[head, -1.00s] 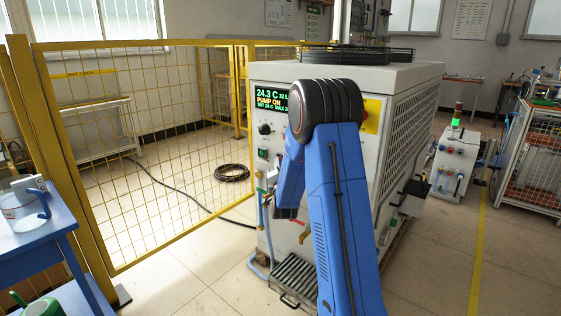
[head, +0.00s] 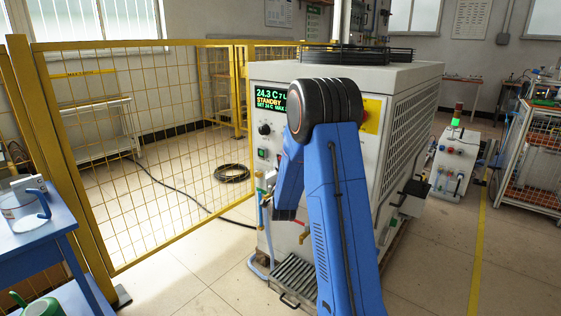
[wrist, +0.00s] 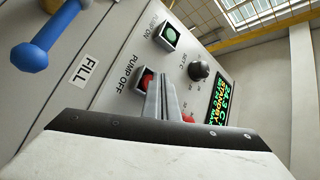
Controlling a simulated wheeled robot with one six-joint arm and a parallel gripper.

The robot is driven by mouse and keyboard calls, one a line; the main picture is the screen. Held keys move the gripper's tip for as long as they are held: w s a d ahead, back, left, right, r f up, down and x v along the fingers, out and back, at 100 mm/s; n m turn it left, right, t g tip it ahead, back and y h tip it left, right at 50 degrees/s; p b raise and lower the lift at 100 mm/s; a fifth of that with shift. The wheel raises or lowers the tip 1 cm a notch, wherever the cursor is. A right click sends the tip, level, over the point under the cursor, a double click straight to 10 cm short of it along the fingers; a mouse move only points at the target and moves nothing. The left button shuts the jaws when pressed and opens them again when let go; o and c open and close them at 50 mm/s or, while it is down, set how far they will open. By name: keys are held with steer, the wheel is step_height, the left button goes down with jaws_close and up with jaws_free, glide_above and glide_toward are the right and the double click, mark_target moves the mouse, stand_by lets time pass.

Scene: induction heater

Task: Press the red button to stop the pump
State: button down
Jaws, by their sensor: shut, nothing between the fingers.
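The red button (wrist: 147,80) sits in a dark square frame under the PUMP OFF label on the white panel in the wrist view. My gripper (wrist: 164,82) is shut and empty, with its fingertips right at this button, covering part of it. I cannot tell whether they still touch it. The green button (wrist: 170,35) is beside it at the PUMP ON label. The display (wrist: 218,100) reads STANDBY; it also shows in the head view (head: 268,99) on the white cabinet (head: 330,72). My arm hides my gripper in the head view.
A black knob (wrist: 198,70) and a blue handle (wrist: 40,50) near the FILL label stick out from the panel. A yellow mesh fence (head: 160,150) stands left of the cabinet. A blue table (head: 40,232) is at the left edge.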

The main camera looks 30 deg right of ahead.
steer(key=shift+a, duration=0.2)
steer(key=shift+s+a, duration=0.1)
steer(key=shift+a, duration=0.05)
steer(key=shift+s+a, duration=0.25)
steer(key=shift+a, duration=0.5)
steer(key=shift+s+a, duration=0.3)
steer(key=shift+a, duration=0.4)
steer(key=shift+s+a, duration=0.25)
steer(key=shift+a, duration=0.5)
steer(key=s+a, duration=0.3)
steer(key=a, duration=0.7)
steer(key=shift+s+a, duration=0.2)
steer(key=shift+s, duration=0.2)
